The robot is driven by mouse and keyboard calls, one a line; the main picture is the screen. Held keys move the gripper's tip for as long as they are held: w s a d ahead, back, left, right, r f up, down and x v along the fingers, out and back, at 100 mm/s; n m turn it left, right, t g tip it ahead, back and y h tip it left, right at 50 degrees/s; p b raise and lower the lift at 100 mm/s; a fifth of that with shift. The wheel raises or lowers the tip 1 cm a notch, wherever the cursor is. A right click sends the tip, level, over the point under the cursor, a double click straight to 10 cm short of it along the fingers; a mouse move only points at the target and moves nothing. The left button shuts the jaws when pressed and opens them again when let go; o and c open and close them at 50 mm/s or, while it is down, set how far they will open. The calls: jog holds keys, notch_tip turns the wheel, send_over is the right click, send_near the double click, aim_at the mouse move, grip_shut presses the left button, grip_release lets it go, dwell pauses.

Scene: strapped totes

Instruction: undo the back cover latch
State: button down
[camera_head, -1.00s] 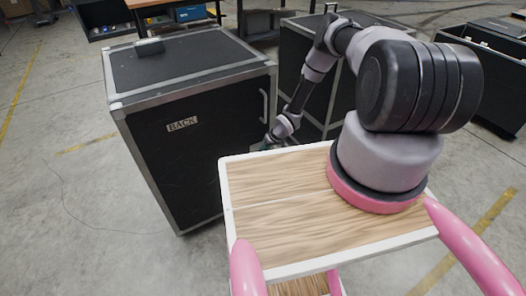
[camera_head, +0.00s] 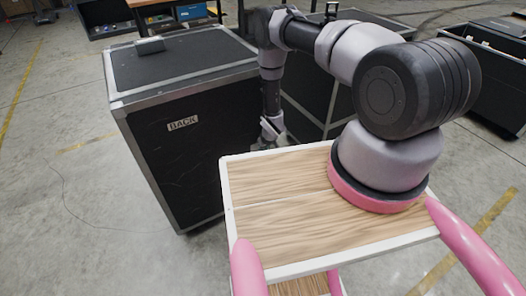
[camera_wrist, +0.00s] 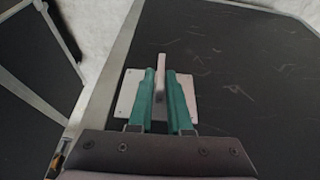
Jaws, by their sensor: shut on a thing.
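The black case labelled BACK (camera_head: 183,124) stands left of centre in the head view, its front face towards me. In the wrist view, the latch (camera_wrist: 161,64) is a pale lever on a light square plate (camera_wrist: 128,92) fixed to the dark case panel (camera_wrist: 220,60). My gripper (camera_wrist: 163,86) has two green fingers, one on each side of the lever, closed on it. In the head view, my arm hangs down at the case's right side and the gripper's fingers are hidden behind the wooden top of my base.
A second dark case (camera_head: 310,100) stands close behind the arm on the right, and an open case (camera_head: 482,75) is at the far right. A small dark object (camera_head: 150,46) lies on the BACK case's lid. Concrete floor is clear at left.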

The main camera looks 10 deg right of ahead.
jog(key=shift+w+a+r, duration=0.1)
jog(key=shift+w+a, duration=0.05)
jog(key=c, duration=1)
grip_release()
jog(key=shift+o, duration=0.2)
jog(key=shift+r, duration=0.1)
jog(key=v, duration=1)
jog(key=shift+s+r, duration=0.2)
jog(key=shift+r, duration=0.05)
